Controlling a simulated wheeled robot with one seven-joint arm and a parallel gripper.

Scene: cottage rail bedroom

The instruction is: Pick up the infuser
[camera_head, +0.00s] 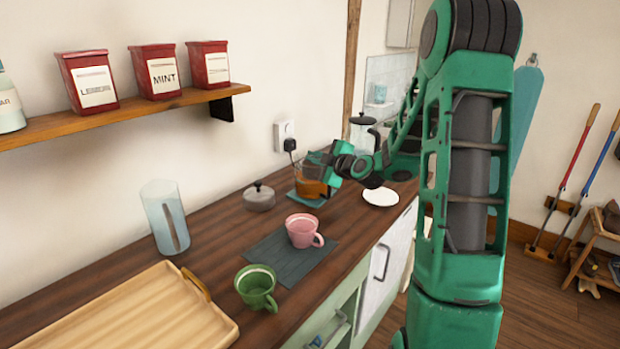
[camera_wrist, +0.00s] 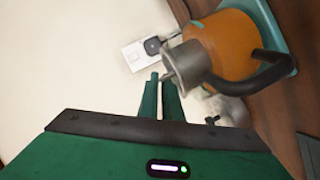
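The infuser (camera_wrist: 187,66) is a grey metal cylinder with a small projection on its top. In the wrist view it shows at the mouth of a glass teapot (camera_wrist: 232,46) holding orange-brown tea; how deep it sits is unclear. The teapot (camera_head: 311,188) stands on a teal mat in the head view. My gripper (camera_wrist: 160,78) reaches in sideways at the height of the teapot's top. Its green fingers are close together, with a narrow gap, and their tips are beside the infuser's top. Whether they grip its projection is unclear. In the head view my gripper hides part of the teapot.
The teapot's dark handle (camera_wrist: 262,72) is right of the fingers. A lid (camera_head: 259,197), pink cup (camera_head: 302,231), green cup (camera_head: 257,287), glass pitcher (camera_head: 166,218), wooden tray (camera_head: 135,315) and white plate (camera_head: 381,197) are on the counter. A wall outlet (camera_head: 285,137) is behind the teapot.

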